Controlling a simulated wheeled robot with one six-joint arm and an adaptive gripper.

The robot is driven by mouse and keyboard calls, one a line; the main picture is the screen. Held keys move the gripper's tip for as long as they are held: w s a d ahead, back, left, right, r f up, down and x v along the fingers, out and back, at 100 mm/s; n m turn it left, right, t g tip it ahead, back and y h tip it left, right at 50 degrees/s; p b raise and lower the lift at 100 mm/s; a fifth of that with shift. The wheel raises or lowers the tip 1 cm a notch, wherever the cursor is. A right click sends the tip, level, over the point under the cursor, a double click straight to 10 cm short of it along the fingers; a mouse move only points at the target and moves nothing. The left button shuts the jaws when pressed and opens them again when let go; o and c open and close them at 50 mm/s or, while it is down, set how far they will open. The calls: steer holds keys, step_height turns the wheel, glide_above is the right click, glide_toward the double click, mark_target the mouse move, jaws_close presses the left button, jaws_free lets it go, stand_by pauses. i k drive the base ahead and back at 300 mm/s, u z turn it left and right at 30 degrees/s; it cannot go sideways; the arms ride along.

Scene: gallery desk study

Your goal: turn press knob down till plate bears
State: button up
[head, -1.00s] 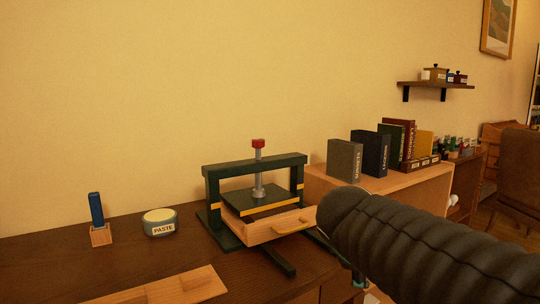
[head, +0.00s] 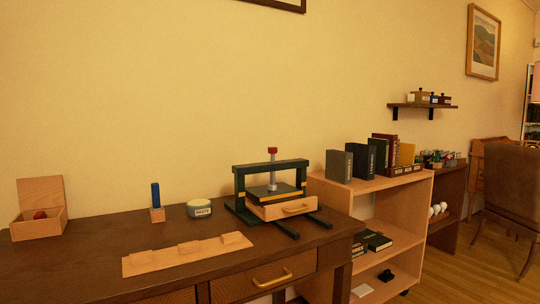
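The press (head: 240,200) stands on the desk near its right end, with a dark green frame. Its red knob (head: 272,151) tops a grey vertical screw (head: 272,174) that passes through the crossbar. The dark plate (head: 270,191) sits below the crossbar, at the foot of the screw. From here I cannot tell whether the plate bears on anything. My gripper is not in view.
On the desk (head: 80,258) are a paste tin (head: 199,208), a blue-handled tool in a block (head: 156,203), a wooden strip (head: 190,255) and an open box (head: 39,217). A bookcase (head: 385,187) with books stands close right of the press. Free wall is behind.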

mark_target(272, 150)
steer(key=z, duration=0.95)
steer(key=i, duration=0.85)
steer(key=u, duration=0.65)
steer(key=i, duration=0.95)
steer(key=u, duration=0.9)
